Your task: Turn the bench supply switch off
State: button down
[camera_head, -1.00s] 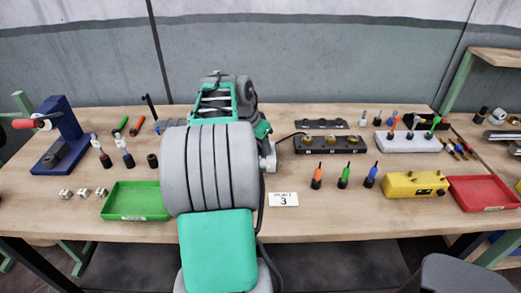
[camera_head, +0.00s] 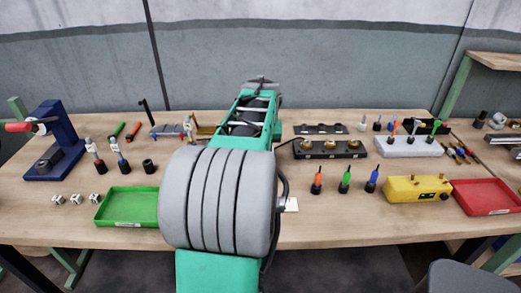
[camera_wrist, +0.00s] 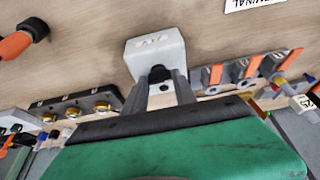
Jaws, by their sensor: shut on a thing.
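The bench supply appears to be the white box (camera_wrist: 150,48) with a voltage label, standing on the bench in the wrist view. A black knob-like switch (camera_wrist: 159,75) is on its face towards me. My gripper (camera_wrist: 168,88) has its grey fingers close together around this black switch, shut on it. The switch is partly hidden between the fingers, so its setting cannot be read. In the head view my arm covers the supply and the gripper.
A black block with brass rings (camera_head: 330,149) stands right of my arm. Orange, green and blue-handled tools (camera_head: 345,180) stand in front of it. A yellow box (camera_head: 418,189) and red tray (camera_head: 486,197) are further right. A green tray (camera_head: 128,207) is at left.

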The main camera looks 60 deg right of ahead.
jog(key=shift+w+d+r, duration=0.1)
jog(key=shift+r, duration=0.1)
dwell(0.3)
jog(key=c, duration=1.3)
grip_release()
jog(key=shift+w, duration=0.1)
jog(key=o, duration=0.3)
jog(key=shift+f, duration=0.15)
jog(key=v, duration=0.8)
jog(key=shift+f, duration=0.1)
